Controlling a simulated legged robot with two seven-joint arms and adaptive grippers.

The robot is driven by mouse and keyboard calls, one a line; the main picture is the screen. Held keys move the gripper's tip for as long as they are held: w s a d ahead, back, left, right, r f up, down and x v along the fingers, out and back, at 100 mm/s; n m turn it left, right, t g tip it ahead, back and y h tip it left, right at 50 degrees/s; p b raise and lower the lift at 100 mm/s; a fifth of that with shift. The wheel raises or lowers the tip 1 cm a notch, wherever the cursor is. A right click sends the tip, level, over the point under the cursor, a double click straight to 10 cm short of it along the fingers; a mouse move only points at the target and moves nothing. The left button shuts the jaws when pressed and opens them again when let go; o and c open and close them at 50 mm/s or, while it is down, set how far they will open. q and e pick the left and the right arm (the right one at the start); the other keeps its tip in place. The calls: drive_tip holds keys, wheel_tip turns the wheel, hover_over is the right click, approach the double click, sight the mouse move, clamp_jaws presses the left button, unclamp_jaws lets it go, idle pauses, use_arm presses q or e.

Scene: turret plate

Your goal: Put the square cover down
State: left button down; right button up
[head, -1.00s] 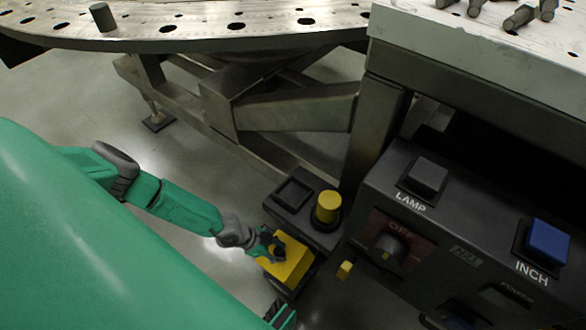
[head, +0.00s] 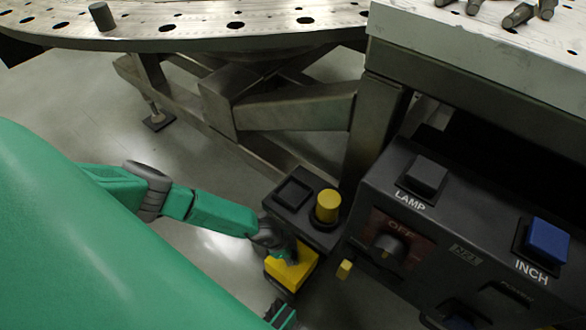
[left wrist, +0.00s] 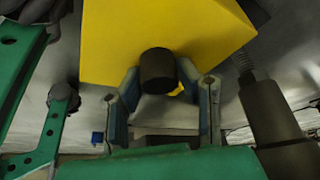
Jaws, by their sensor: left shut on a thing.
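The square cover (head: 296,272) is a yellow box at the near end of a black control box (head: 316,233) in the head view. It also fills the upper part of the left wrist view (left wrist: 165,25), where it looks tilted. A short dark round knob (left wrist: 157,66) sticks out from it. My left gripper (head: 286,255) is over the cover in the head view, hiding part of it. In the left wrist view its two fingers (left wrist: 160,84) stand on either side of the knob, shut on it. Whether the cover touches anything below is hidden.
The black box carries an empty-looking square frame (head: 293,193) and a yellow round button (head: 327,206). A dark console (head: 440,235) with LAMP and INCH buttons stands close on the right. The turret plate (head: 200,25) and its steel supports are behind. Open floor lies left.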

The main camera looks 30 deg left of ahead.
use_arm(q)
drive_tip(key=c, duration=1.2)
unclamp_jaws()
drive_tip(key=shift+a+f, duration=0.1)
drive_tip(key=shift+s+a+r+p, duration=0.1)
drive_tip(key=shift+r+p, duration=0.35)
drive_tip(key=shift+p, duration=0.05)
drive_tip(key=p+v, duration=0.3)
drive_tip(key=v, duration=0.1)
drive_tip(key=shift+r, duration=0.2)
drive_tip(key=s+a+p, duration=0.1)
drive_tip(key=s+a, duration=0.1)
drive_tip(key=a, duration=0.1)
drive_tip(key=s+a, duration=0.2)
drive_tip(key=a, duration=0.1)
drive_tip(key=s+a+p, duration=0.1)
drive_tip(key=s+a, duration=0.2)
drive_tip(key=shift+s+a+f+p, duration=0.1)
drive_tip(key=shift+a+f+p, duration=0.1)
drive_tip(key=shift+a+p, duration=0.15)
